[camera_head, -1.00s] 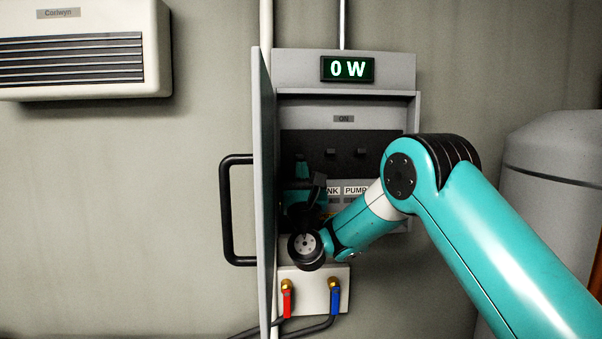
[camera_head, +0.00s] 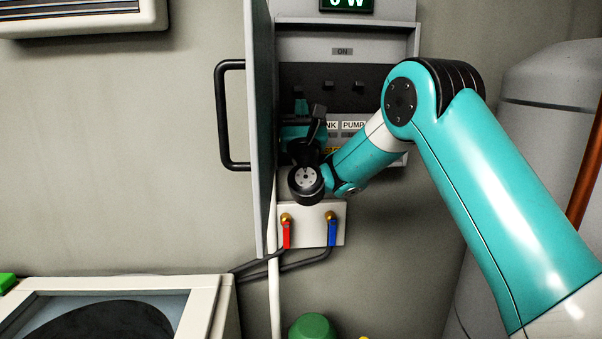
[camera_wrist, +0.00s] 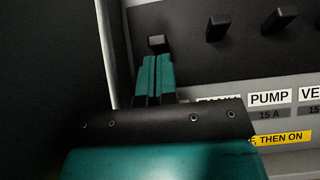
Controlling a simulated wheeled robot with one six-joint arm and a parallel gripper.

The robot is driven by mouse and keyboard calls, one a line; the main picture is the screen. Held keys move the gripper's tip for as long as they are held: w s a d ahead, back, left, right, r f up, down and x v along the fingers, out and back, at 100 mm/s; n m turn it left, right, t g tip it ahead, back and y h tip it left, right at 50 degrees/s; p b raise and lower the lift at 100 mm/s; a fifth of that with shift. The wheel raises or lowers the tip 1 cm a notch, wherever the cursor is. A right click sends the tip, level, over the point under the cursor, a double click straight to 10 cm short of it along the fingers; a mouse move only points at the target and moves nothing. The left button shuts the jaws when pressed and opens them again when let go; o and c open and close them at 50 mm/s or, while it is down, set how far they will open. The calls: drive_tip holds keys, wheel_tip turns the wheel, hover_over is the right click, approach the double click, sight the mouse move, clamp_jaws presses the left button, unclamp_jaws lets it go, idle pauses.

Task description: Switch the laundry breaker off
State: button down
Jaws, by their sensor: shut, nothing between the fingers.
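The open breaker panel (camera_head: 400,42) hangs on the wall, with a row of black levers under an ON sign (camera_head: 342,51). In the wrist view, my shut, empty gripper (camera_wrist: 156,62) has its teal fingertips just below the leftmost lever (camera_wrist: 157,42); I cannot tell whether they touch. That lever looks shorter and a little lower than the tank lever (camera_wrist: 217,27) and the pump lever (camera_wrist: 279,20). No laundry label is readable; the label under the leftmost lever is hidden by my gripper. In the head view my gripper (camera_head: 301,108) is inside the panel's left side.
The panel door (camera_head: 260,130) stands open close to my gripper's left, with a black handle (camera_head: 221,115). Red (camera_head: 286,233) and blue (camera_head: 332,232) valves are below. A washer-like machine (camera_head: 215,310) is at lower left, a grey tank (camera_head: 540,110) at right.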

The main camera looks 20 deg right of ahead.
drive_tip(key=a+b+v, duration=0.1)
drive_tip(key=b+v, duration=1.1)
drive_tip(key=v, duration=0.2)
drive_tip(key=shift+f+b, duration=0.3)
drive_tip(key=shift+f, duration=0.05)
drive_tip(key=w+p, duration=0.1)
drive_tip(key=w+d, duration=0.1)
drive_tip(key=w, duration=0.1)
drive_tip(key=w+d+p, duration=0.1)
drive_tip(key=w, duration=0.1)
drive_tip(key=shift+w+d+r+p, duration=0.1)
drive_tip(key=shift+d+r+p, duration=0.15)
drive_tip(key=shift+p, duration=0.1)
drive_tip(key=shift+r, duration=0.1)
